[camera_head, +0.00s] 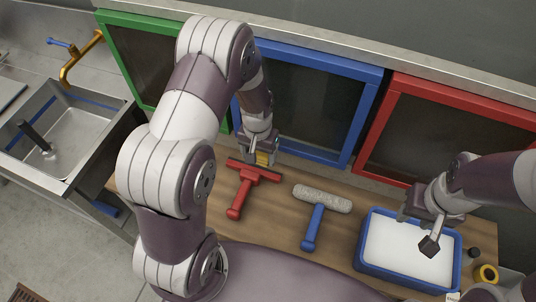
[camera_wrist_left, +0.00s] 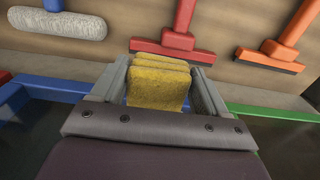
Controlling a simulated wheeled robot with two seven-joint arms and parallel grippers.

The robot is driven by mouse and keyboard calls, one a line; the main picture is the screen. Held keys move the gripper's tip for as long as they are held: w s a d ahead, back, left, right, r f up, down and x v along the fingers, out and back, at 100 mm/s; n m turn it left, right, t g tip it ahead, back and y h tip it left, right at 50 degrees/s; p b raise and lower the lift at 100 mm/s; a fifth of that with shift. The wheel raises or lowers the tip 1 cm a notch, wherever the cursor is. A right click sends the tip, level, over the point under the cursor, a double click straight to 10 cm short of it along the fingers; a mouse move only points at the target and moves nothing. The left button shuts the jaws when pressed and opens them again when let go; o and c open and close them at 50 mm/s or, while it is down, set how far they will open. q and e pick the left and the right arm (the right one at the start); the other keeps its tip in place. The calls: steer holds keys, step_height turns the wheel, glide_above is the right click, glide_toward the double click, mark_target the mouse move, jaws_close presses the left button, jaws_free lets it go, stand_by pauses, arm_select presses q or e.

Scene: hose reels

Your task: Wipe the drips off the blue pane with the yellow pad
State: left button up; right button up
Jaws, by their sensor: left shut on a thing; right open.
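The yellow pad (camera_wrist_left: 160,82) is clamped between the fingers of my left gripper (camera_wrist_left: 157,88). In the head view the pad (camera_head: 264,158) shows under my left gripper (camera_head: 262,152), at the lower edge of the blue pane (camera_head: 345,112). I cannot tell whether the pad touches the pane. The pane has a blue frame and dark glass; my left arm hides part of its left side. No drips can be made out. My right gripper (camera_head: 418,229) is open and empty above the blue tray.
A red squeegee (camera_head: 243,186) and a blue-handled roller (camera_head: 314,222) lie on the wooden bench. An orange squeegee (camera_wrist_left: 283,50) shows in the left wrist view. The blue tray (camera_head: 362,252) holds something white. Green (camera_head: 118,48) and red (camera_head: 375,120) frames flank the pane; a sink (camera_head: 70,125) is left.

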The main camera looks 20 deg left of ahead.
arm_select(q)
steer(key=shift+a, duration=3.8)
steer(key=s+p, duration=0.2)
steer(key=s, duration=0.5)
steer(key=shift+p, duration=0.3)
